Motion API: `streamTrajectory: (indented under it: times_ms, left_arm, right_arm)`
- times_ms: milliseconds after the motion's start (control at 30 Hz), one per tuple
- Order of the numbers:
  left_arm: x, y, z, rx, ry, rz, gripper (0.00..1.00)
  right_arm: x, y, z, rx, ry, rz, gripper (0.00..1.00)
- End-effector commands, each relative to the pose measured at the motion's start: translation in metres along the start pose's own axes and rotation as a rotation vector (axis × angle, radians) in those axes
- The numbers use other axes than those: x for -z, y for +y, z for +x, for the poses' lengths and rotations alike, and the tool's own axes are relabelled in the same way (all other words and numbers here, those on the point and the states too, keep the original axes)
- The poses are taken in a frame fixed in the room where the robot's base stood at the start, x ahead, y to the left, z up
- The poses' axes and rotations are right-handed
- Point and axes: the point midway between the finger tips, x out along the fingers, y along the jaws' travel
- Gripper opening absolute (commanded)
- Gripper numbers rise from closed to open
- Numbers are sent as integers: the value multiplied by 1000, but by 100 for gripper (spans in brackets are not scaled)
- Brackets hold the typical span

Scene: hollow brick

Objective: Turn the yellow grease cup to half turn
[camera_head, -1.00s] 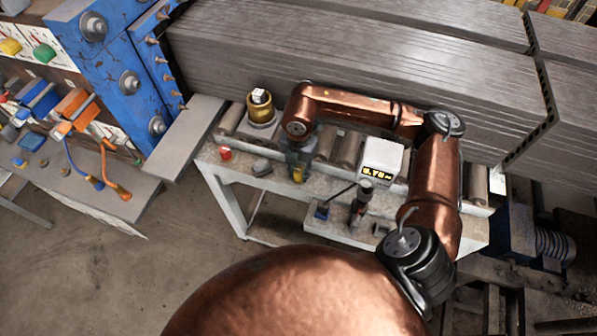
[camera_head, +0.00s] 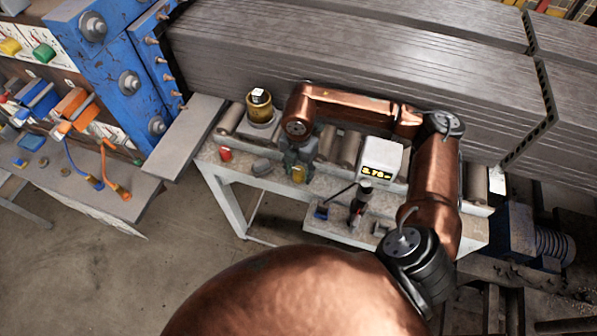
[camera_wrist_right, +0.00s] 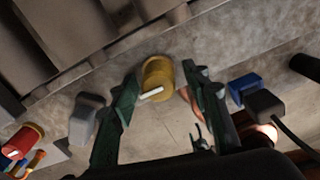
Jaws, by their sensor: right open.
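The yellow grease cup (camera_wrist_right: 158,76) sits at the upper middle of the right wrist view, with a white bar-like mark on its face. It also shows in the head view (camera_head: 298,174), just below my right gripper (camera_head: 297,165). In the right wrist view the two green fingers of my right gripper (camera_wrist_right: 160,98) stand apart on either side of the cup. The left finger is close to the cup's left side; I cannot tell whether either finger touches it. My left gripper is not in view.
A red cap (camera_head: 225,154) and a grey knob (camera_head: 261,166) are left of the cup on the bench edge. A blue block (camera_wrist_right: 244,86) and a black block (camera_wrist_right: 265,105) are to its right. A white display box (camera_head: 381,160) and a brass cup (camera_head: 259,107) stand on the bench.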

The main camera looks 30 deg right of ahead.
Motion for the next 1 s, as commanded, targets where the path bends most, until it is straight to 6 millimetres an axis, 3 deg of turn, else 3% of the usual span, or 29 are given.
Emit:
streamTrajectory:
  times_ms: [267, 700, 1000]
  left_arm:
    - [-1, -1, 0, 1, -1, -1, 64]
    - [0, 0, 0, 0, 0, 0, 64]
    - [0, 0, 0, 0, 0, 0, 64]
  right_arm:
    - [-1, 1, -7, -3, -2, 0, 43]
    - [-1, 1, -90, -4, -2, 0, 43]
    - [0, 0, -119, -1, -1, 1, 43]
